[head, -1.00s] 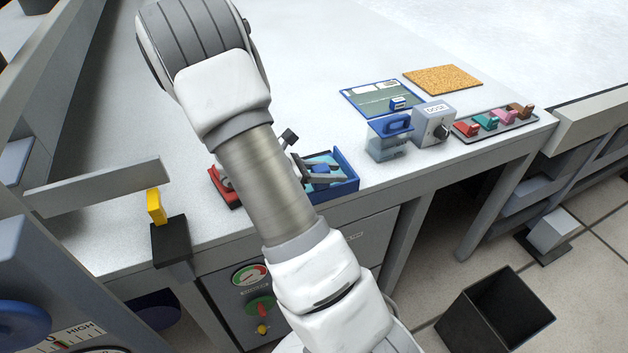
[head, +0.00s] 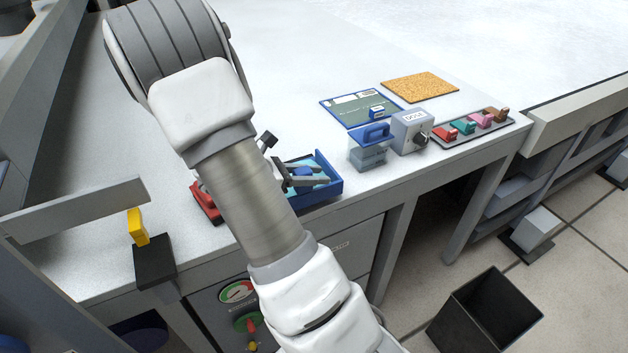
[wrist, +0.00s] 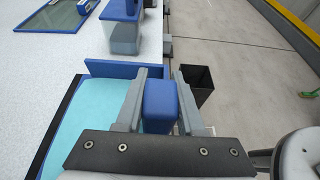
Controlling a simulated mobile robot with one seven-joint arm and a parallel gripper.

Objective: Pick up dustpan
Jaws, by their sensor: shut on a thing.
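My gripper (wrist: 168,78) is shut on a blue block (wrist: 160,104), which sits between its two grey fingers in the wrist view. In the head view the gripper (head: 300,179) is over a blue-walled tray (head: 333,189) near the bench's front edge, partly behind my arm. The tray's light-blue inside (wrist: 85,128) lies left of the fingers in the wrist view. I cannot tell whether the block is part of the tray. A small green thing (wrist: 309,95) on the floor is too small to name.
A red item (head: 205,203) is left of my arm. A black bin (head: 485,312) stands on the floor.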

